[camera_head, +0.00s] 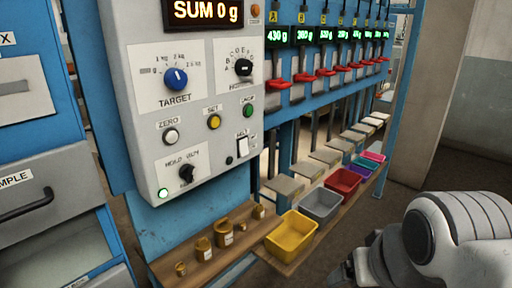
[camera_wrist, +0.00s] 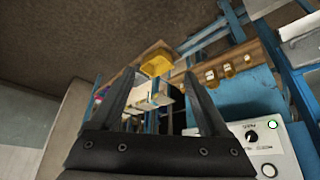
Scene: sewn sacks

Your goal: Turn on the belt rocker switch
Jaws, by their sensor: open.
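The belt rocker switch (camera_head: 243,146) is a small white rocker on the lower right of the grey control panel (camera_head: 140,125), under a small label. Whether it is on or off is too small to tell. My gripper (camera_head: 345,272) is low at the right in the head view, partly cut off by the frame edge and well away from the panel. In the wrist view my gripper (camera_wrist: 160,76) is open, with nothing between its fingers. The panel shows there upside down at lower right; I cannot make out the rocker.
The panel also has a blue target knob (camera_head: 176,79), a black hold knob (camera_head: 187,173), and a green button (camera_head: 248,110). A wooden shelf with brass weights (camera_head: 222,232) and a yellow bin (camera_head: 292,236) sits below. Red levers (camera_head: 305,77) line the blue frame at right.

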